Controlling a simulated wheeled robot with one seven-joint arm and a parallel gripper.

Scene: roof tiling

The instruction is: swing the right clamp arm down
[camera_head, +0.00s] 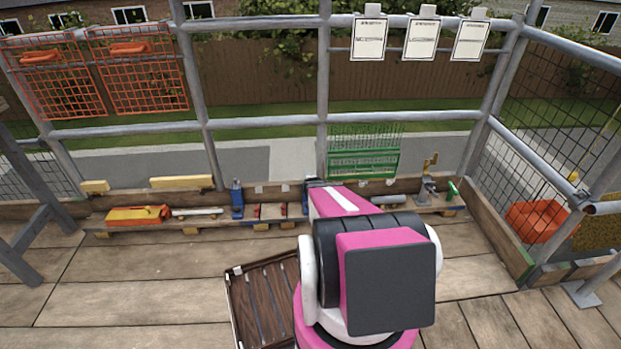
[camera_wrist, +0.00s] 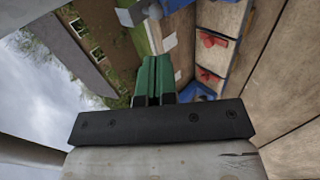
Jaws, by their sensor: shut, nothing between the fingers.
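My gripper (camera_wrist: 155,75) shows in the wrist view as two green fingers lying together, shut and empty, on a dark mount. In the head view my pink and black arm hides it. A blue upright part (camera_head: 237,198) stands on the low shelf at the back, and a second blue part (camera_head: 308,192) stands to its right, partly behind my arm. They look like the clamps; which way the right clamp arm points cannot be told. In the wrist view a blue part (camera_wrist: 197,93) sits just right of my fingers; contact cannot be told.
Small red pieces (camera_head: 256,210) lie between the blue parts; red pieces also show in the wrist view (camera_wrist: 210,40). A green rack (camera_head: 364,160) hangs behind the shelf. A brown slatted tray (camera_head: 262,295) lies left of my arm. The deck at left is clear.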

